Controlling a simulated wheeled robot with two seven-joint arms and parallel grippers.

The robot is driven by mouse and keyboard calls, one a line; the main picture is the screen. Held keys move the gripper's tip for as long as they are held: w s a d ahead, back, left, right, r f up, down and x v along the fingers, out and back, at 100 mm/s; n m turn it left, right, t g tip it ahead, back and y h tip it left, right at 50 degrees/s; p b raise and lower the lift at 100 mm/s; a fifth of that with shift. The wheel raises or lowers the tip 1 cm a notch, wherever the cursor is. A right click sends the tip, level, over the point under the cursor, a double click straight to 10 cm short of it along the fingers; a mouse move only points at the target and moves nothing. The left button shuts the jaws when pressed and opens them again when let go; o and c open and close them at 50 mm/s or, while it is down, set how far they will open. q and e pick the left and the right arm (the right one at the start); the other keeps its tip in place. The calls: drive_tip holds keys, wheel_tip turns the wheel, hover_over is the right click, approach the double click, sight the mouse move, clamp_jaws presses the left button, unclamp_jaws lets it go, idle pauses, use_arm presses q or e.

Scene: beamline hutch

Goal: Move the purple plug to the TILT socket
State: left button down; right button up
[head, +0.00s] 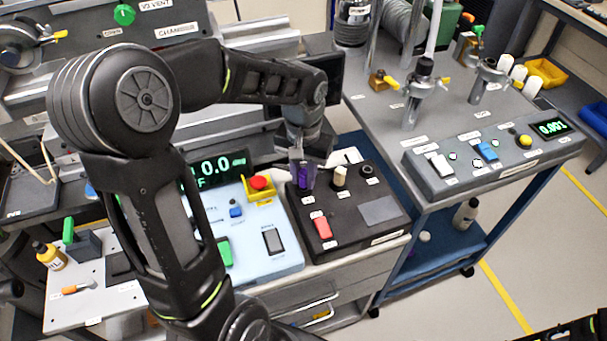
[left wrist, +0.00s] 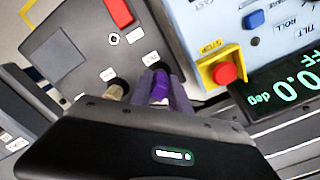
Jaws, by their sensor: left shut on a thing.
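The purple plug (head: 306,177) is at the left end of the back row of the black socket box (head: 345,245). My left gripper (head: 303,162) is shut on it from above. In the left wrist view the purple plug (left wrist: 160,86) shows between the fingers (left wrist: 163,80) of that gripper. I cannot tell whether it is fully seated. A beige plug (head: 340,176) stands upright in the middle position; it also shows in the left wrist view (left wrist: 114,91). An empty socket (head: 368,170) is at the right end. The socket labels are too small to read. My right gripper is out of view.
A pale blue control panel (head: 262,275) with a red button (head: 258,183) on a yellow base stands just left of the box. A red rocker switch (head: 322,228) is on the box's front. A grey control console (head: 495,160) stands to the right.

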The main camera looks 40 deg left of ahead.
sight(303, 172)
use_arm(q)
drive_tip(key=shift+f+b, duration=0.45)
drive_tip(key=shift+f, duration=0.1)
idle(0.4)
drive_tip(key=c, duration=1.1)
unclamp_jaws()
drive_tip(key=shift+c, duration=0.2)
wheel_tip(303, 172, up, 8)
drive_tip(key=shift+f, duration=0.1)
